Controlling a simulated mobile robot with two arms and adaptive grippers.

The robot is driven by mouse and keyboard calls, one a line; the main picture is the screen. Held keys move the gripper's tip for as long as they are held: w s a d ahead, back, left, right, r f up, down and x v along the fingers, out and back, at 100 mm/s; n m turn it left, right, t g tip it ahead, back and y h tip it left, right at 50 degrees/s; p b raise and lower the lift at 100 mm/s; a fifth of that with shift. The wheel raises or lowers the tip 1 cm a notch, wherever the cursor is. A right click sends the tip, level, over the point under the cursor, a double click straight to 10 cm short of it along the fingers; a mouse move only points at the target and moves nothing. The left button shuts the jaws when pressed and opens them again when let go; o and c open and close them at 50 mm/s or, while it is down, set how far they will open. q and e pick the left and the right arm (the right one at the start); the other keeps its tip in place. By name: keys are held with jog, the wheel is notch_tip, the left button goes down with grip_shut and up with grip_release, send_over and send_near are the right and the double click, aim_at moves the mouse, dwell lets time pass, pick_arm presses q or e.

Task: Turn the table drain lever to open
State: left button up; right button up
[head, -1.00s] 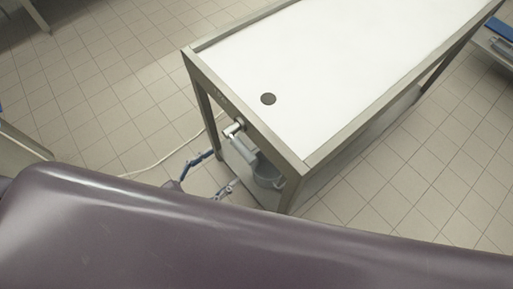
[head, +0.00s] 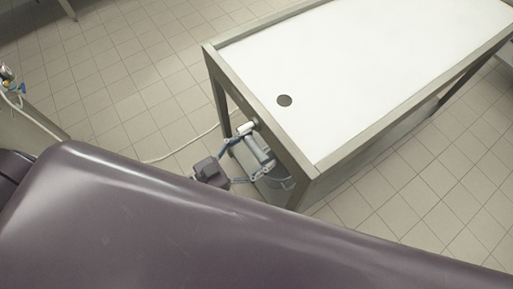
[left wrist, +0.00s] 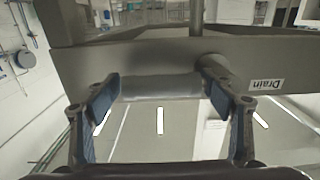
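The drain lever (head: 246,128) is a short light metal handle on the end frame of the table. In the left wrist view the lever's grey bar (left wrist: 160,87) lies crosswise, with a shaft going into the frame at its right. An upside-down "Drain" label (left wrist: 265,84) is beside it. My left gripper (head: 258,149) is at the table end, close to the lever. In the left wrist view its blue-padded fingers (left wrist: 161,86) are spread, one near each end of the bar. I cannot tell whether they touch it. My right gripper is not in view.
The table (head: 222,72) has a white top with a dark round drain hole (head: 285,100). A thin pale hose (head: 180,148) runs across the tiled floor. The floor left of the table is largely clear.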

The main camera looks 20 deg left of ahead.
pick_arm(q)
jog(key=c, duration=1.6)
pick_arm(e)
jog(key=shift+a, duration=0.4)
